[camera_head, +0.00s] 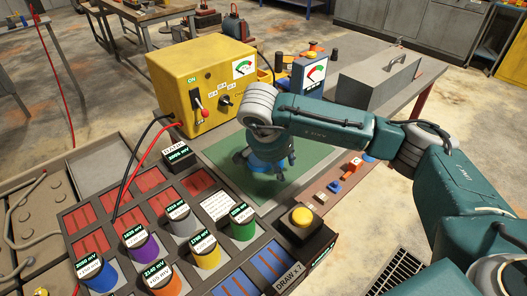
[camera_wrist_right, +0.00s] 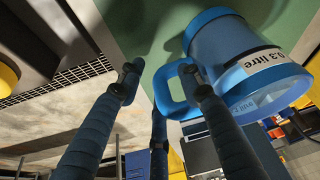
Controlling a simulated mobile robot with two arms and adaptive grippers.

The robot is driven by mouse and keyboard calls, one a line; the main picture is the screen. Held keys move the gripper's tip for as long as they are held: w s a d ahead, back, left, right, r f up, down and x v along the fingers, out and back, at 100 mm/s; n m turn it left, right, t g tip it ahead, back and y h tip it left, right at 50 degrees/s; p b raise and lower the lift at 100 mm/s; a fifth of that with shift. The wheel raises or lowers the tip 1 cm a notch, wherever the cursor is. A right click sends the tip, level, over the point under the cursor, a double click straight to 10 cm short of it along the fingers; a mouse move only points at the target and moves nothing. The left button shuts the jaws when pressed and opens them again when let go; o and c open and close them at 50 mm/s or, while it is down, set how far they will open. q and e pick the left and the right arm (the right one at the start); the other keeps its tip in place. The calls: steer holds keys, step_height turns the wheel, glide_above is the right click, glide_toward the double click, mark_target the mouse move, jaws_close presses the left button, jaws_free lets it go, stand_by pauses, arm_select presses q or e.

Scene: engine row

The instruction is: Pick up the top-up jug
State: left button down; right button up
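The top-up jug (camera_wrist_right: 225,50) is blue with a side handle (camera_wrist_right: 167,92) and a white label reading "0.3 litre". In the head view the jug (camera_head: 262,164) is on the green mat, mostly hidden under my right gripper (camera_head: 272,158). In the right wrist view my right gripper (camera_wrist_right: 158,88) has its fingers spread around the handle. One finger overlaps the handle's edge beside the jug's body, and another is across a gap. Whether any finger touches is unclear. My left gripper is not in view.
A yellow meter box (camera_head: 200,85) stands behind the mat (camera_head: 308,153). A blue gauge (camera_head: 311,73) and a grey case (camera_head: 378,77) are farther back. A tray (camera_head: 120,190) of coloured cylinders lies front left, with a yellow button (camera_head: 301,217) at its right corner.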

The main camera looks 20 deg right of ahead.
steer(key=shift+f, duration=0.15)
jaws_close()
steer(key=shift+w+r, duration=0.15)
steer(key=shift+r, duration=0.15)
stand_by(0.3)
